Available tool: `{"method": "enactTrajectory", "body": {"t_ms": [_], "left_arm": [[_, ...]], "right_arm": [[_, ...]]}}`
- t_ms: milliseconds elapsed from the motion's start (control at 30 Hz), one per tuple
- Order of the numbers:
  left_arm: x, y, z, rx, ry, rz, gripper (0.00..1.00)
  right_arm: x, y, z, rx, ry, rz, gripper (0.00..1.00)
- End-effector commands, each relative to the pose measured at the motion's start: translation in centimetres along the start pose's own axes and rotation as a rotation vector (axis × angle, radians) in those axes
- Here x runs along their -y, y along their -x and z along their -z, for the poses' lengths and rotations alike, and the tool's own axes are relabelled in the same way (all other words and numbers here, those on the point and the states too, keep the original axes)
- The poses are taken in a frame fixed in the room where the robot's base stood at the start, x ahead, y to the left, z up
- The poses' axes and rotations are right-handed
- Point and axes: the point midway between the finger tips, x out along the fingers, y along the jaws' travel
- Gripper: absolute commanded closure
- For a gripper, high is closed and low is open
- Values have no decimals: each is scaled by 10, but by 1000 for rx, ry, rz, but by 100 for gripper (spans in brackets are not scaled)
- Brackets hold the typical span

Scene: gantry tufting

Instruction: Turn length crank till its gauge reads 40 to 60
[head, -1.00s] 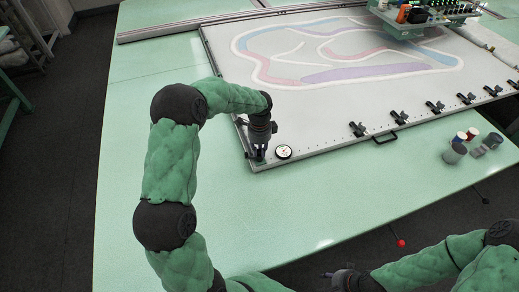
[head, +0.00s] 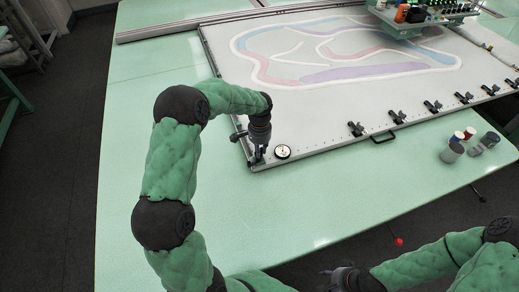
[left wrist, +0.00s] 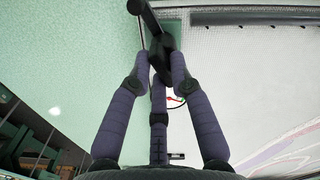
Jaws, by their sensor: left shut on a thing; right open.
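My left gripper (head: 259,157) points down at the near left corner of the white tufting frame. It is shut on the black length crank (left wrist: 163,50), which shows between its fingers in the left wrist view; the crank arm runs up to the top edge there. The round gauge (head: 283,152), a pale dial with a dark rim, sits just right of the gripper on the frame's corner. Its reading is too small to tell. In the left wrist view a finger partly hides a small dial with red and green marks. My right gripper (head: 340,277) is open and empty at the bottom edge.
Black clamps (head: 398,116) line the frame's near edge, with a dark handle (head: 383,138) among them. Several cups and spools (head: 453,150) stand on the green table at right. A gantry carriage with spools (head: 415,18) is at the back. The table front is clear.

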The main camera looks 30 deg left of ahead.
Motion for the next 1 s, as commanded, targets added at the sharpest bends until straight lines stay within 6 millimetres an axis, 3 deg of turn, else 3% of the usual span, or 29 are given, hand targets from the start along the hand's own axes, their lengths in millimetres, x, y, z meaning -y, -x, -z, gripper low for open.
{"method": "enactTrajectory", "body": {"t_ms": [500,1000], "left_arm": [[1,1,2,-3,430,1,100],[1,1,3,-3,587,1,100]], "right_arm": [[0,-1,0,0,0,0,55],[-1,-2,0,0,0,0,55]]}}
